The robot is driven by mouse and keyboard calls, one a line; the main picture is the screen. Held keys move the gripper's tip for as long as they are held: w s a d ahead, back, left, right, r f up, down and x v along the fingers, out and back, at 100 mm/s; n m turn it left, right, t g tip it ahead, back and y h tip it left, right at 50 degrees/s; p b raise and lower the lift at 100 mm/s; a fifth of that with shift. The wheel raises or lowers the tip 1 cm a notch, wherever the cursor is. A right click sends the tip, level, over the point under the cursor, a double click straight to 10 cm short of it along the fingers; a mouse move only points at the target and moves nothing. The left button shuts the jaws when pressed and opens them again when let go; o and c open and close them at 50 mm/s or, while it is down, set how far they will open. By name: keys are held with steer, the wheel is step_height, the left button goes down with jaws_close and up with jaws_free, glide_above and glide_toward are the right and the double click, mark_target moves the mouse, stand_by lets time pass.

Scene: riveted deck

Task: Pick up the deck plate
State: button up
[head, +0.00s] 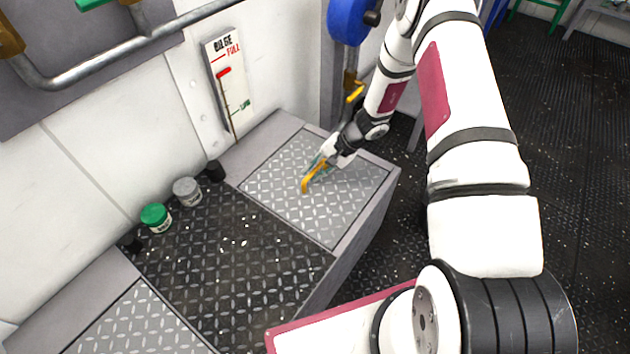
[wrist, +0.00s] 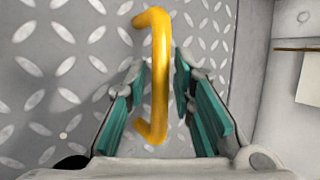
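The deck plate (head: 290,208) is a light grey diamond-tread panel set in the right part of a raised grey platform. A yellow bar handle (wrist: 157,80) stands on it and also shows in the head view (head: 306,184). My gripper (wrist: 161,88) is at the handle, with one teal-padded finger on each side of the bar. In the head view my gripper (head: 322,165) is just above the plate.
A dark tread panel (head: 230,262) lies left of the plate, with another light panel (head: 140,325) beyond it. A green-lidded jar (head: 156,217), a grey-lidded jar (head: 187,191) and a black item (head: 215,171) stand along the wall. A bilge gauge (head: 229,85) hangs behind the plate.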

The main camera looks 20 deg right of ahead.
jaws_close()
steer(key=shift+r, duration=0.15)
